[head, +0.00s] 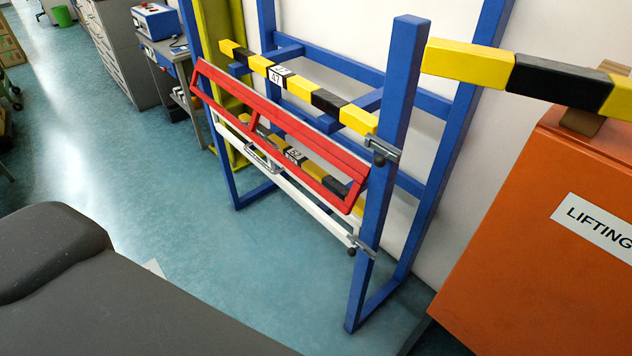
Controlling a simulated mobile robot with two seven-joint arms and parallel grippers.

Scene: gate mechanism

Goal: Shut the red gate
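The red gate (283,111) is a long red frame across the front of the blue stand (398,80). It looks tilted, with its upper rail leaning out from the upper yellow-and-black bar (328,101). A white rail (318,213) runs below it, and a metal handle (262,158) shows near the gate's lower edge; I cannot tell which part carries it. An upper metal latch (382,149) and a lower one (361,247) sit at the right blue post. I cannot tell whether either touches the gate. Neither of my grippers is in view.
An orange cabinet (540,230) labelled "LIFTING" stands at the right, with a yellow-and-black beam (550,80) above it. A grey table (172,50) with a blue box (155,20) stands behind left. Teal floor (280,265) is clear before the stand.

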